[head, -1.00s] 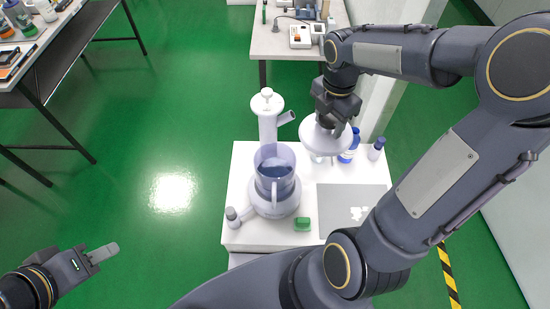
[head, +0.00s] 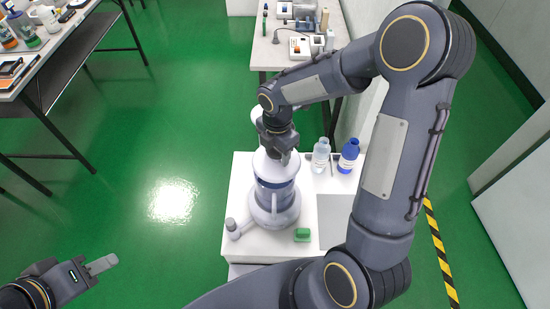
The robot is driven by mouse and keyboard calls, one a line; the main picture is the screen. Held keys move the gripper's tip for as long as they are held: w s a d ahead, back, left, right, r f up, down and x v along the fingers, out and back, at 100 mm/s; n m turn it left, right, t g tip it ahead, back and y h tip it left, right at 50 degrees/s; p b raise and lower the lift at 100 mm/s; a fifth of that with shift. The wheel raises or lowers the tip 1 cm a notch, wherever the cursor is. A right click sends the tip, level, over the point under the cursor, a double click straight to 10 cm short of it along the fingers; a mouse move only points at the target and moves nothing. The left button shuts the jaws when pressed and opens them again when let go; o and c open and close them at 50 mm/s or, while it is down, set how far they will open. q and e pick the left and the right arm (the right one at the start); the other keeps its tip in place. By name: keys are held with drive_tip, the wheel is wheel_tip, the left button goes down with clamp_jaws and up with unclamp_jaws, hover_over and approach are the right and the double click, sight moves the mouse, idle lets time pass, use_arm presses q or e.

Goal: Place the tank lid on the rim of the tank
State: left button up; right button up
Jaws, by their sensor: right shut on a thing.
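The tank (head: 275,197) is a clear bluish cylinder with a handle, upright on a grey-white base on the white stand. My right gripper (head: 277,152) is directly above the tank, shut on the pale round tank lid (head: 270,165). The lid covers the tank's opening in the picture; I cannot tell whether it touches the rim. The wrist hides part of the lid and of the column behind the tank. My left gripper (head: 101,265) is far off at the lower left, above the floor, seen side-on with nothing visible in it.
A clear bottle (head: 321,155) and a blue bottle (head: 348,156) stand at the stand's back right. A knobbed side part (head: 232,226) sticks out at the base's left.

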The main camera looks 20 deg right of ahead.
sight(275, 161)
drive_tip(key=f, duration=0.3)
drive_tip(key=shift+w+a+f, duration=0.1)
drive_tip(key=shift+a, duration=0.2)
drive_tip(key=shift+f, duration=0.25)
drive_tip(key=shift+f+b, duration=0.35)
drive_tip(key=shift+f, duration=0.2)
drive_tip(key=o, duration=1)
drive_tip(key=shift+r, duration=0.1)
